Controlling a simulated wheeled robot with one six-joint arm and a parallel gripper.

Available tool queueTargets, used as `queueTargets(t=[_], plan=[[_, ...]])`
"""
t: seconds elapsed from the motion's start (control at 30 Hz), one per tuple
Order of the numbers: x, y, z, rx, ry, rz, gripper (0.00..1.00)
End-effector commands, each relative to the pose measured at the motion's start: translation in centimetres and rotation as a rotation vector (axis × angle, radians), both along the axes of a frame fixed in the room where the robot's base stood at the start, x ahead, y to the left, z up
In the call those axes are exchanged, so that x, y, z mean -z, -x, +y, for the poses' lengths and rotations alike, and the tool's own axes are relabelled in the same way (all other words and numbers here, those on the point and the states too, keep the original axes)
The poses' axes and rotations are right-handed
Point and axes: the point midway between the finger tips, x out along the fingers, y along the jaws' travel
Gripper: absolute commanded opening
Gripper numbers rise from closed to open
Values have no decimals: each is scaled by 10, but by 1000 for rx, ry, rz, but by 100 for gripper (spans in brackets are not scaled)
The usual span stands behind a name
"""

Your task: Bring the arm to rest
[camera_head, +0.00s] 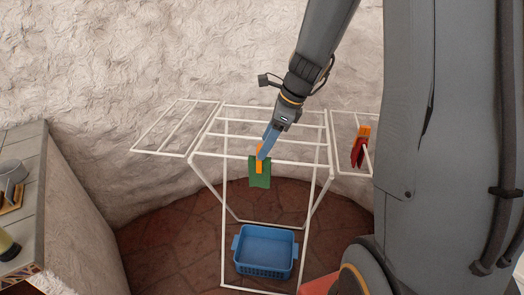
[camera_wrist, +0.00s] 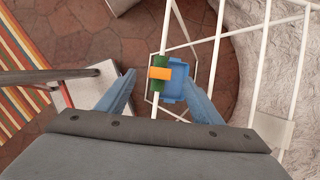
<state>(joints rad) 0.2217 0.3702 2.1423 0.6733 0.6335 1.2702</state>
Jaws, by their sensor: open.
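My gripper (camera_head: 265,148) is at the front bar of a white drying rack (camera_head: 228,192), close to a green cloth (camera_head: 260,179) with an orange clip (camera_head: 259,160) on it. In the wrist view the blue fingers of my gripper (camera_wrist: 156,88) are spread wide. The orange clip (camera_wrist: 160,73) and green cloth (camera_wrist: 160,59) show beyond and between the fingertips, on the rack's bar. Nothing is held. The cloth hangs over the bar by itself.
A blue basket (camera_head: 265,245) stands on the tiled floor under the rack. A red cloth (camera_head: 358,153) with an orange clip hangs on the rack's right wing. A counter (camera_head: 30,165) is at the left. A rough white wall (camera_head: 150,60) rises behind the rack.

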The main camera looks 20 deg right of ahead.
Motion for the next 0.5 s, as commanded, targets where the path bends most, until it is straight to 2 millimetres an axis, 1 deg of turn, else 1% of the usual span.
queueTargets(t=[0.03, 0.13, 0.23, 0.37, 0.47, 0.5], plan=[[-7, 0, -3, -1, 1, -4, 60], [-15, 2, -5, 0, 0, -1, 60], [-19, 4, -7, -1, 0, 0, 60], [-20, 7, -6, -24, 9, -4, 60], [-18, 18, -2, -135, 52, -26, 60], [-17, 26, 0, -210, 81, -43, 60]])
